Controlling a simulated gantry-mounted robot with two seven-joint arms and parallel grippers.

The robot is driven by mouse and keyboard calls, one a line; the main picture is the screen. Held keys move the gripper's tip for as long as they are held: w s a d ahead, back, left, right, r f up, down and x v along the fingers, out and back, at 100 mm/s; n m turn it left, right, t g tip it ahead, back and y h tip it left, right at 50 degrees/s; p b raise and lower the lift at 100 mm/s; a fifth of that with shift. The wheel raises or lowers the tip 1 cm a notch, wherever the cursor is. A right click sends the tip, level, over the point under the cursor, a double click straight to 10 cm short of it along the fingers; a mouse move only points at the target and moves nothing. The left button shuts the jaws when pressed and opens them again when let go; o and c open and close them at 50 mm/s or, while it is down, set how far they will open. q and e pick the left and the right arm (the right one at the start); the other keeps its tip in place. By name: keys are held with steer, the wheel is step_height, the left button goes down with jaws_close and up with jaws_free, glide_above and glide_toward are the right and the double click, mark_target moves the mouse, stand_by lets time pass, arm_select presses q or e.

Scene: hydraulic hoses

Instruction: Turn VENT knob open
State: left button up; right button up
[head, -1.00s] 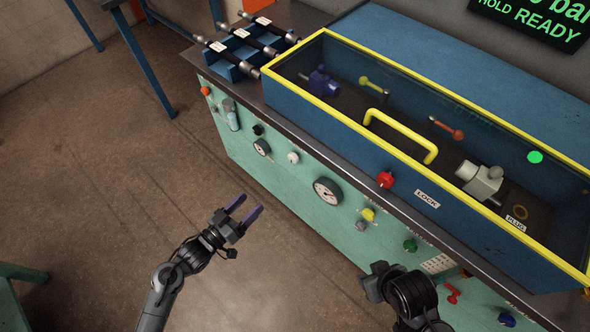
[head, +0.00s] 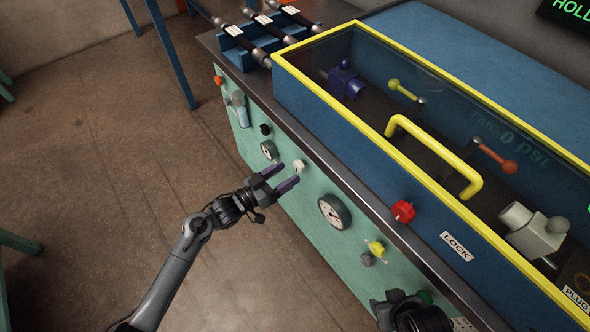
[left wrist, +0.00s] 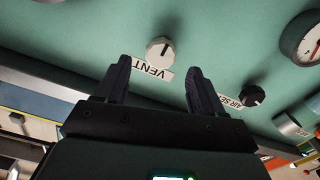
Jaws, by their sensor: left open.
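The VENT knob (head: 299,165) is a small pale knob on the green panel front, close to my left gripper (head: 290,174). My left gripper (left wrist: 160,68) is open and empty, with one finger on each side of the knob in the picture. The fingertips look short of the knob; contact cannot be seen. My right gripper (head: 385,312) is dark and partly cut off at the bottom edge; its jaws cannot be made out.
A black knob with an AIR label (left wrist: 253,95) sits beside VENT. A yellow-framed case (head: 330,110) stands above.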

mark_target(297, 167)
arm_select(q)
steer(key=shift+b+x, duration=0.6)
steer(key=shift+x, duration=1.55)
steer(key=shift+c, duration=0.5)
steer(key=c, duration=1)
